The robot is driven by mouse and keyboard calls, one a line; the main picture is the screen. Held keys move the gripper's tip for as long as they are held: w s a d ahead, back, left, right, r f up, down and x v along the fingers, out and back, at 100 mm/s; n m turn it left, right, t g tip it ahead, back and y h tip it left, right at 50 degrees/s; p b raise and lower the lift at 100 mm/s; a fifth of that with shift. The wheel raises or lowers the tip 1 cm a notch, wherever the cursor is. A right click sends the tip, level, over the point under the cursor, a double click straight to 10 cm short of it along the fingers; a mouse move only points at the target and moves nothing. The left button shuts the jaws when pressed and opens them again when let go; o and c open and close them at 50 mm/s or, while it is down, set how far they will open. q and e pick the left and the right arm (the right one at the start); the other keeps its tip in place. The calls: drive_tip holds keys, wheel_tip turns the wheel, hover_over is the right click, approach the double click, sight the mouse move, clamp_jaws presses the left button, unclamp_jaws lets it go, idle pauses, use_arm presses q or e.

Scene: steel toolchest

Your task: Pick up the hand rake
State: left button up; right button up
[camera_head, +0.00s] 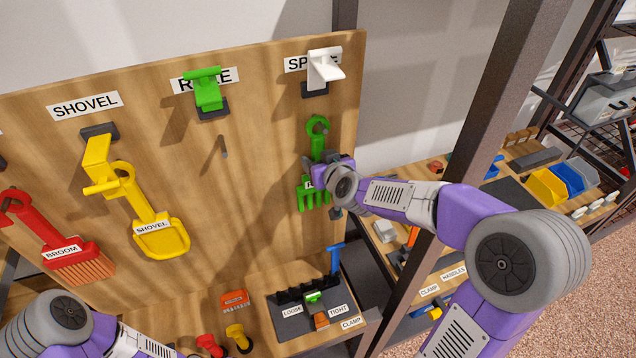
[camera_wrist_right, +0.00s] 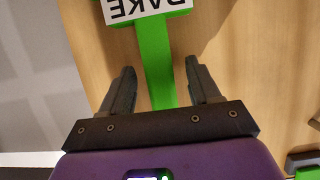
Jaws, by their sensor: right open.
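The green hand rake (camera_head: 318,126) is against the wooden board at its right side, below the white hook under the partly hidden label beginning "SP". Its ring end is up and its tines point down. My right gripper (camera_head: 312,164) is at the middle of the rake and hides part of it. In the right wrist view, the rake's green handle (camera_wrist_right: 153,45) runs between the open fingers of my right gripper (camera_wrist_right: 160,66), with gaps on both sides. The green hook (camera_head: 207,92) under the partly hidden rake label holds nothing. My left gripper is out of view.
A yellow shovel (camera_head: 160,238) and red broom (camera_head: 75,262) hang on the board to the left. A dark clamp tray (camera_head: 290,323) sits below on the ledge. A steel post (camera_head: 480,130) rises right of the board. The board's middle is mostly clear.

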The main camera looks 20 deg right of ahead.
clamp_jaws()
drive_tip(key=shift+r, duration=0.1)
drive_tip(key=shift+r, duration=0.1)
idle(0.4)
drive_tip(key=s+a+r+b, duration=0.1)
drive_tip(key=s+b, duration=0.2)
drive_tip(key=s, duration=1.5)
drive_tip(key=shift+b, duration=0.4)
